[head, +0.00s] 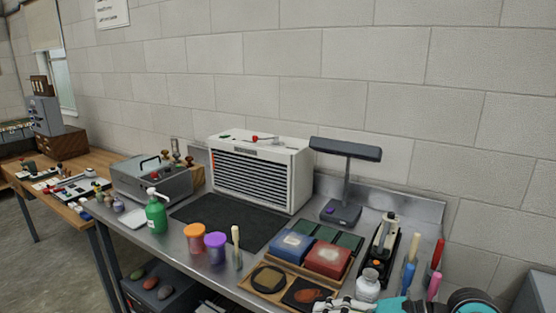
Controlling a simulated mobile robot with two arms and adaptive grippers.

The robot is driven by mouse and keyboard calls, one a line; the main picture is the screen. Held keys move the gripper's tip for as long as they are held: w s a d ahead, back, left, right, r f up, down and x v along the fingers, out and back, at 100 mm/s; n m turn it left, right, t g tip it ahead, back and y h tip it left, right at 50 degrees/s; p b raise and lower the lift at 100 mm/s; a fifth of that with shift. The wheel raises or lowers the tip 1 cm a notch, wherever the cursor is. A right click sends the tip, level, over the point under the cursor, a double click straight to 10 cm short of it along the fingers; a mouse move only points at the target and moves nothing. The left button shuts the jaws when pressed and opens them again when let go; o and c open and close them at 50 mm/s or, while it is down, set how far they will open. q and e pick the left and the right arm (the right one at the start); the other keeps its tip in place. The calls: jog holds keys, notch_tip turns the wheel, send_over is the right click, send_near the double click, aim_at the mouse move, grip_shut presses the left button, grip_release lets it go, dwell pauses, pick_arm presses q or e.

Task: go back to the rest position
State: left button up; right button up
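Part of my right arm shows at the bottom right edge, with teal and dark sections. The silvery part at its left end appears to be my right gripper (338,305), at the front edge of the metal bench (190,245). It is cut off by the frame, so I cannot see whether its fingers are open or shut, or whether it holds anything. My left gripper is not in view.
Near my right arm are a white jar (367,286), a wooden tray (262,291) with blue and red boxes, and upright coloured tools (435,255). A white slatted cabinet (262,170), lamp (347,175) and green bottle (156,214) stand farther back. The black mat (235,222) is largely clear.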

jog(key=s+a+r+m+t+y, duration=0.1)
jog(key=a+r+m+y, duration=0.3)
jog(key=r+m, duration=0.1)
notch_tip(320, 180, up, 6)
jog(key=w+d+m+t, duration=0.3)
jog(key=m+t, duration=0.7)
jog(key=m, duration=0.6)
jog(key=w+d+f+m+t+h, duration=0.1)
jog(key=d+f+m+t+h, duration=0.2)
jog(key=m+h, duration=0.5)
jog(key=w+d+f+m+t+h, duration=0.25)
jog(key=d+m, duration=0.25)
jog(key=m, duration=0.7)
jog(key=s+d+f+m+g+h, duration=0.3)
jog(key=d+f+m+g+h, duration=0.3)
jog(key=f+m, duration=0.5)
jog(key=s+a+f+m+g, duration=0.2)
jog(key=s+f+m+g, duration=1)
jog(key=s+f, duration=0.85)
notch_tip(320, 180, down, 24)
jog(key=s, duration=0.1)
jog(key=s+d+f+g, duration=0.1)
jog(key=s+d+f, duration=0.1)
jog(key=s+f, duration=1.4)
jog(key=shift+d, duration=0.3)
